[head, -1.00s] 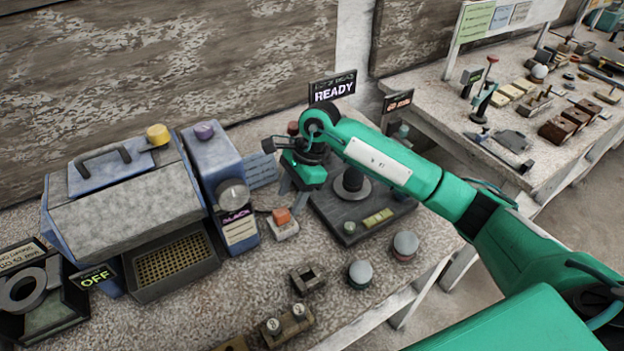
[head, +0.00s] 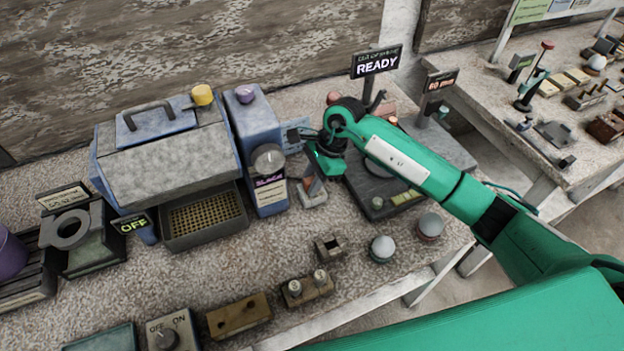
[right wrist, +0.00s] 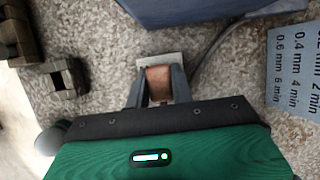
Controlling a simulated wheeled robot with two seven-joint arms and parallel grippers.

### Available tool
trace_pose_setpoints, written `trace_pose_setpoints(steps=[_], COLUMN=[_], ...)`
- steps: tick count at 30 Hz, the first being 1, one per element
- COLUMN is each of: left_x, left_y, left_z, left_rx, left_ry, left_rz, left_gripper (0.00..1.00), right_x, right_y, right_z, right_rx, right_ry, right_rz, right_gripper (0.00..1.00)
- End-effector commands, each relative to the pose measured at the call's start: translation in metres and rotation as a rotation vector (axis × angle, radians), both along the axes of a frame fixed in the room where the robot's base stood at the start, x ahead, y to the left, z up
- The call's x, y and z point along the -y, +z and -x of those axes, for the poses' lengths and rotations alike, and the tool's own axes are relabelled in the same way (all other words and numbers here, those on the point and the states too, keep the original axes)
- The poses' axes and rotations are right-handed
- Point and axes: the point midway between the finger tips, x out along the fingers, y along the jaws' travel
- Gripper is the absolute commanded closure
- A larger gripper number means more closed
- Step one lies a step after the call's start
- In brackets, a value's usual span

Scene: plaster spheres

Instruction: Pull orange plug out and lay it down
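The orange plug (head: 309,183) stands in a small pale socket block (head: 313,198) on the bench, beside the blue machine; my gripper partly hides it in the head view. In the right wrist view the plug (right wrist: 158,84) lies between my two fingers, with the pale block (right wrist: 160,60) behind it. My right gripper (head: 316,183) is low over the block, one finger on each side of the plug. It looks open, with hardly any gap; contact is not clear. My left gripper is not in view.
The blue machine with a dial (head: 268,160) stands close on the left. A dark plate (head: 385,200) with a READY sign (head: 377,62) behind it is on the right. Grey-topped knobs (head: 382,248) and a small hollow block (head: 328,247) stand in front.

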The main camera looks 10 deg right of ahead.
Motion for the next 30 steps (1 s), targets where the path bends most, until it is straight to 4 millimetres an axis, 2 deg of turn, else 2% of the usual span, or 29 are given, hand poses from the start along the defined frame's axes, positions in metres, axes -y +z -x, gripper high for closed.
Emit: trace_pose_setpoints(steps=[1,2,5,11,30], left_x=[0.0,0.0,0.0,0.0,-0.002], left_y=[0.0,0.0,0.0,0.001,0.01], left_z=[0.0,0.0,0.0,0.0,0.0], left_rx=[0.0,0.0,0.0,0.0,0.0], left_ry=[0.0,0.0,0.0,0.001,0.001], left_rz=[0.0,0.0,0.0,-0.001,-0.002], left_gripper=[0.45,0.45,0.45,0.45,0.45], right_x=[0.0,0.0,0.0,0.0,0.0], right_y=[0.0,0.0,0.0,0.002,0.027], right_z=[0.0,0.0,0.0,0.0,0.0], right_rx=[0.0,0.0,0.0,0.001,0.001], right_ry=[0.0,0.0,0.0,0.0,0.001], right_rz=[0.0,0.0,0.0,0.0,0.0], right_gripper=[0.99,0.81,1.0,1.0,1.0])
